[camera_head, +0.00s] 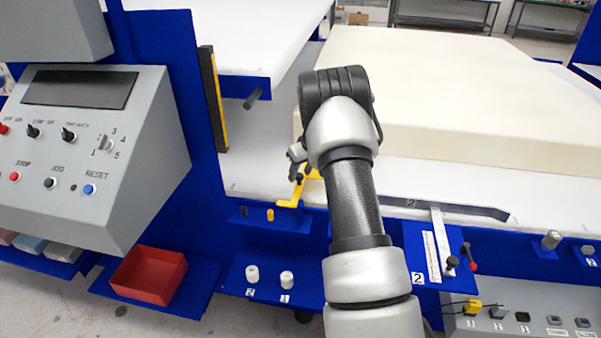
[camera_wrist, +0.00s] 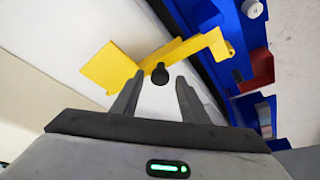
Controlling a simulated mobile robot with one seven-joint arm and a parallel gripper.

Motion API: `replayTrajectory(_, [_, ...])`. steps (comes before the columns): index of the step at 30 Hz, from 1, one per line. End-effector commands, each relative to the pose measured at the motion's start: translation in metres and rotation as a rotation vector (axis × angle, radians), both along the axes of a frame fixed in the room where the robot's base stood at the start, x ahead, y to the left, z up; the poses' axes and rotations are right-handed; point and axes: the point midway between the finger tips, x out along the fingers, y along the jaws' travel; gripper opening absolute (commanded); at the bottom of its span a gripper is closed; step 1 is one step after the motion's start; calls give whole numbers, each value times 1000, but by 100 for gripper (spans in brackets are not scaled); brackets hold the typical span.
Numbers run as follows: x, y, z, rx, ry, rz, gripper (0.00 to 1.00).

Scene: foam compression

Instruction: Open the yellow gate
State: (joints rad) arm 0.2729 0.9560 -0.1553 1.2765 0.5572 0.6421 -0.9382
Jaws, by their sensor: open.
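The yellow gate (camera_wrist: 111,70) shows in the wrist view as a flat yellow plate with a bent arm running to the right along the machine's blue edge. A black knob (camera_wrist: 160,75) stands beside the yellow arm. My gripper (camera_wrist: 156,90) is open, its two dark fingers pointing toward the knob, which appears between and just beyond the fingertips. I cannot tell whether they touch. In the head view, part of the yellow gate (camera_head: 291,203) shows at the front edge of the white bed. My gripper (camera_head: 296,165) is beside it, and my arm hides the rest.
A large cream foam block (camera_head: 440,90) lies on the white bed behind my arm. A grey control panel (camera_head: 90,150) stands at the left, with a red bin (camera_head: 148,275) below it. Two white knobs (camera_head: 270,276) sit on a low blue shelf. A metal lever (camera_head: 437,245) is to the right.

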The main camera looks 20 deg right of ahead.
Motion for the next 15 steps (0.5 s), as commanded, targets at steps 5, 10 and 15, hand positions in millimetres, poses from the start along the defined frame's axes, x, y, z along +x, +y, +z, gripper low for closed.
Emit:
replayTrajectory(5, [2,0,-4,-1,-1,1,40])
replayTrajectory(10, [2,0,-4,-1,-1,0,40])
replayTrajectory(15, [2,0,-4,-1,-1,0,12])
